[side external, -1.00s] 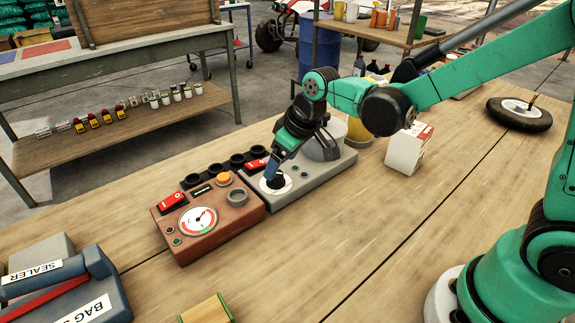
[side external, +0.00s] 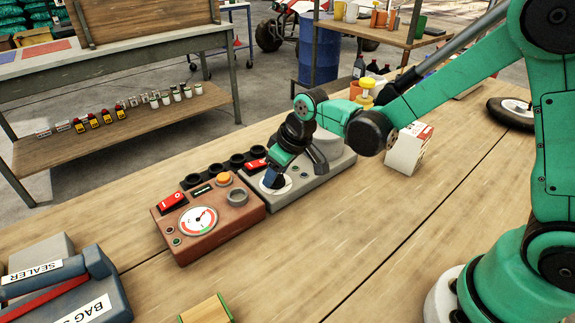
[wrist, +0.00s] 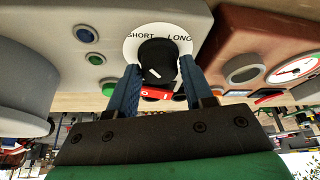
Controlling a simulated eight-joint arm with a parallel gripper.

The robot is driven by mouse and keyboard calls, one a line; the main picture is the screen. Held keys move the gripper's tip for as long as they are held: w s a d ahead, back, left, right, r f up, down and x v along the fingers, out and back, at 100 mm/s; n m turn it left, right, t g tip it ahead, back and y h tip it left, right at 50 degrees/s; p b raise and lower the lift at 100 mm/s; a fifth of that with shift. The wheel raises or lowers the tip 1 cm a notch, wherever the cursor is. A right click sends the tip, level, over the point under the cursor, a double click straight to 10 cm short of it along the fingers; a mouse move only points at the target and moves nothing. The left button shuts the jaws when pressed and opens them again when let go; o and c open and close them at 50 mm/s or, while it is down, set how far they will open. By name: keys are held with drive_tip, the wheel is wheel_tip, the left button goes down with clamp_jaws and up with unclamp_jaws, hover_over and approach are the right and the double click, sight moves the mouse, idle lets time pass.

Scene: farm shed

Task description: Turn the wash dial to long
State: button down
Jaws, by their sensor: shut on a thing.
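The wash dial is a black knob (wrist: 157,62) on a round white plate (wrist: 133,48) marked SHORT on the left and LONG on the right in the wrist view. A short white mark on the knob slants toward neither word clearly. My gripper (wrist: 160,75) has its blue fingers on both sides of the knob and is shut on it. In the side view my gripper (side external: 271,182) points down at the dial, on the grey washer unit (side external: 312,180). The fingers and wrist hide most of the knob there.
A brown box with a gauge (side external: 198,220) and a red switch stands directly left of the grey unit. A white carton (side external: 407,150) stands to the right. A sealer (side external: 60,285) lies at the front left.

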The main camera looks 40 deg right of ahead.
drive_tip(key=shift+m, duration=0.3)
drive_tip(key=m+h, duration=0.1)
drive_tip(key=m, duration=0.1)
drive_tip(key=shift+a+m, duration=0.1)
drive_tip(key=shift+m, duration=0.3)
drive_tip(key=m+h, duration=0.1)
drive_tip(key=m, duration=0.2)
drive_tip(key=shift+a+m+h, duration=0.1)
drive_tip(key=shift+m+h, duration=0.2)
drive_tip(key=shift+h, duration=0.1)
drive_tip(key=m, duration=0.2)
drive_tip(key=m+h, duration=0.1)
drive_tip(key=m, duration=0.1)
drive_tip(key=shift+g+h, duration=0.3)
drive_tip(key=shift+g, duration=0.1)
drive_tip(key=shift+w+m+g+h, duration=0.1)
drive_tip(key=shift+m+g+h, duration=0.35)
drive_tip(key=shift+m, duration=1.25)
drive_tip(key=shift+c, duration=1.7)
unclamp_jaws()
